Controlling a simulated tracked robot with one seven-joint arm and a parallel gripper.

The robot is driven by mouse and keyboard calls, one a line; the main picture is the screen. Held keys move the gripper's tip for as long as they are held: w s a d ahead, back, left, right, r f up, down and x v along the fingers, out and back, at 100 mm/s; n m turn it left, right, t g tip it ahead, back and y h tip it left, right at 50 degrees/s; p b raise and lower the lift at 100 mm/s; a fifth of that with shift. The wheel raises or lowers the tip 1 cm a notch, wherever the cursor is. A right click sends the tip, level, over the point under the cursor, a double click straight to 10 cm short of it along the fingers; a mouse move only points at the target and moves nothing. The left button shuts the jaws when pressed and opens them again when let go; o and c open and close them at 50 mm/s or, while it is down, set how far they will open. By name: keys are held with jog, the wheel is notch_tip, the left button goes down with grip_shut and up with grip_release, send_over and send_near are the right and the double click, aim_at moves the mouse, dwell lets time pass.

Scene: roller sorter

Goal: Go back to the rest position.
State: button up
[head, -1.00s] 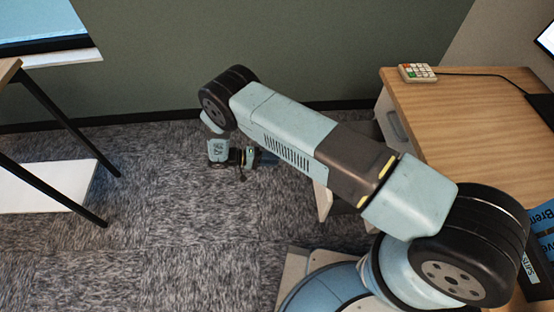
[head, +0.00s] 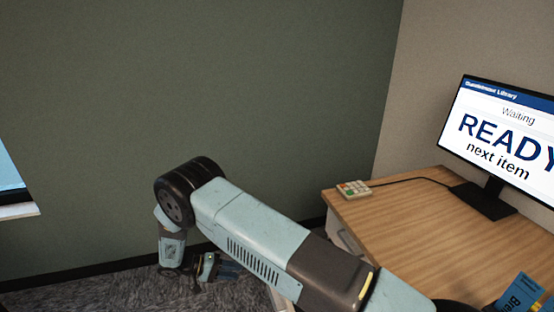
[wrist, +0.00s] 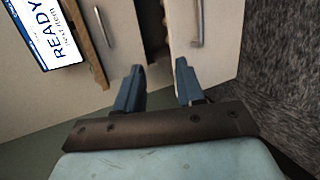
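My gripper (head: 215,267) hangs low at the far end of my arm in the head view, in front of the green wall and above the carpet. In the wrist view my gripper (wrist: 158,76) shows two blue fingers standing apart, with nothing between them. Beyond the fingers are the pale drawer fronts of the desk. The fingers look clear of them, though the exact distance is hard to judge.
The wooden desk (head: 420,215) stands at right with a keypad (head: 353,189), a monitor (head: 505,135) reading "READY next item" and a blue book (head: 520,292). Drawer handles (wrist: 101,33) show in the wrist view. A white surface edge (head: 18,211) is at far left.

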jog(key=w+d+r+m+g+y, duration=0.1)
jog(key=w+d+r+g+y, duration=0.2)
jog(key=r, duration=0.7)
jog(key=w+d+r+y, duration=0.1)
jog(key=w+d+r, duration=0.25)
jog(key=r, duration=0.65)
jog(key=s+d+r+m+y, duration=0.1)
jog(key=d+r+y, duration=0.1)
jog(key=d+r, duration=0.55)
jog(key=s+d+r+y, duration=0.15)
jog(key=d+r, duration=0.35)
jog(key=r, duration=0.5)
jog(key=s+d+r+y, duration=0.3)
jog(key=s+d+r, duration=0.1)
jog(key=d+r, duration=0.4)
jog(key=s+d+r+t+y, duration=0.1)
jog(key=s+d+r+t, duration=0.2)
jog(key=s+d, duration=0.3)
jog(key=s+d+r+t+y, duration=0.2)
jog(key=s+d+r, duration=0.4)
jog(key=s, duration=0.8)
jog(key=shift+s+d+m+t, duration=0.25)
jog(key=shift+s+m+t, duration=0.05)
jog(key=shift+t, duration=0.4)
